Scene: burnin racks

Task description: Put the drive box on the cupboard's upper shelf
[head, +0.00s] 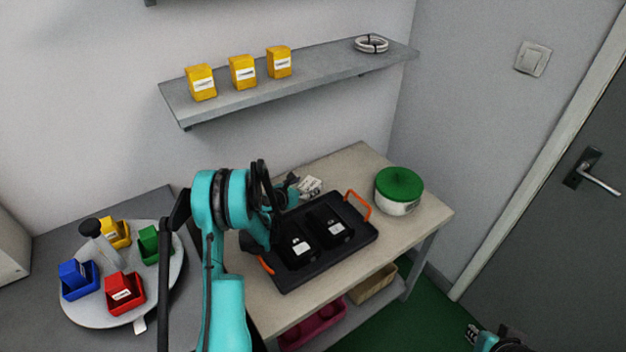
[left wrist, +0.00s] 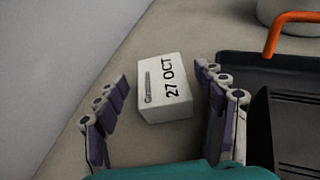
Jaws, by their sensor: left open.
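No cupboard shows, and I cannot tell for sure which item is the drive box. A black tray-like box (head: 290,281) with orange handles lies on the beige table, holding two black units (head: 330,227) with white labels. It also shows at right in the left wrist view (left wrist: 235,68). A small white block (left wrist: 165,88) marked "27 OCT" lies behind it; the head view shows it partly (head: 310,186). My left gripper (left wrist: 162,76) is open, with its fingers either side of the block and gaps visible. In the head view it (head: 293,184) is partly hidden. My right gripper (head: 473,333) shows only partly at the bottom edge.
A green-lidded tub (head: 400,190) stands at the table's right end. A wall shelf (head: 325,78) above holds three yellow boxes (head: 242,72) and a white coil (head: 371,43). A turntable (head: 85,312) with coloured bins stands left. Lower bins (head: 372,284) sit under the table. A door is right.

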